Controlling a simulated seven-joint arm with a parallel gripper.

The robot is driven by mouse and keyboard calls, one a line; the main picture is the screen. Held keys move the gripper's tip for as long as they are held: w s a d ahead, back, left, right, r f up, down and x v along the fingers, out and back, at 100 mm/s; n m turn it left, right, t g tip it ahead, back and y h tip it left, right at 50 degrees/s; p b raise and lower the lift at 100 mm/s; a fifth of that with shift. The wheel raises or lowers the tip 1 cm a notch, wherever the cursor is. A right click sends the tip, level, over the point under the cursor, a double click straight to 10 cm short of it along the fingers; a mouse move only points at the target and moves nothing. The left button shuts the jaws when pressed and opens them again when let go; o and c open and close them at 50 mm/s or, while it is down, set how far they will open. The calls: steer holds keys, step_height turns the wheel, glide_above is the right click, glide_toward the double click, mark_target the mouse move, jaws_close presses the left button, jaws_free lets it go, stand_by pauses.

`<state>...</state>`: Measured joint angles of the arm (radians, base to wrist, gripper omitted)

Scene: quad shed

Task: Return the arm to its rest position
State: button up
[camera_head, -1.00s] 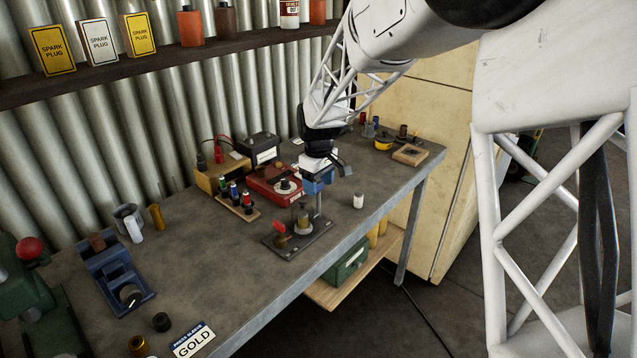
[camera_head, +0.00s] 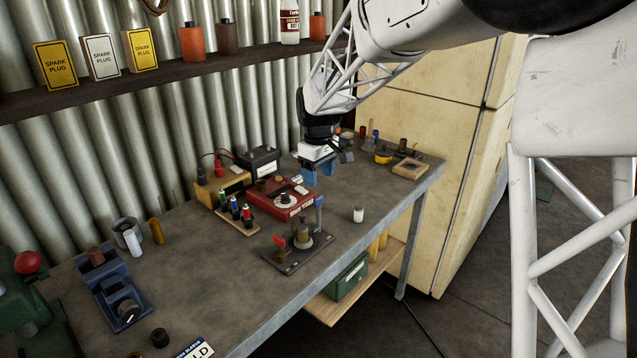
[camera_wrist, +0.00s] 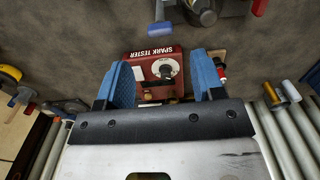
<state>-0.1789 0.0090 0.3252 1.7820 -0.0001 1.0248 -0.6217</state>
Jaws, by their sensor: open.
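My gripper (camera_head: 318,172) hangs above the workbench (camera_head: 212,262), over the back right of a red spark tester (camera_head: 290,207). Its blue fingers are apart and nothing is between them. In the wrist view, my gripper (camera_wrist: 165,92) is open, with the spark tester (camera_wrist: 155,62) on the bench below and beyond the fingers. My white lattice arm reaches in from the upper right.
A plate with posts (camera_head: 298,252) stands at the bench's front edge, with a small white cylinder (camera_head: 358,215) to its right. A rack of coloured pieces (camera_head: 238,216) is left of the tester. A shelf (camera_head: 150,75) runs along the corrugated wall; a cream cabinet (camera_head: 430,120) stands behind.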

steer(key=shift+r, duration=0.2)
steer(key=shift+s, duration=0.1)
steer(key=shift+s+d+r, duration=0.15)
steer(key=s+d+r+m+t, duration=0.1)
steer(key=s+d+m, duration=0.2)
steer(key=s, duration=1)
steer(key=s+d+m, duration=0.3)
steer(key=s+d, duration=0.2)
steer(key=s, duration=0.9)
steer(key=s+d+r+m+t, duration=0.1)
steer(key=s+d+m, duration=0.2)
steer(key=s, duration=1)
steer(key=shift+s+d+r+t, duration=0.3)
steer(key=shift+s+d, duration=0.1)
steer(key=shift+d, duration=0.55)
steer(key=shift+o, duration=0.4)
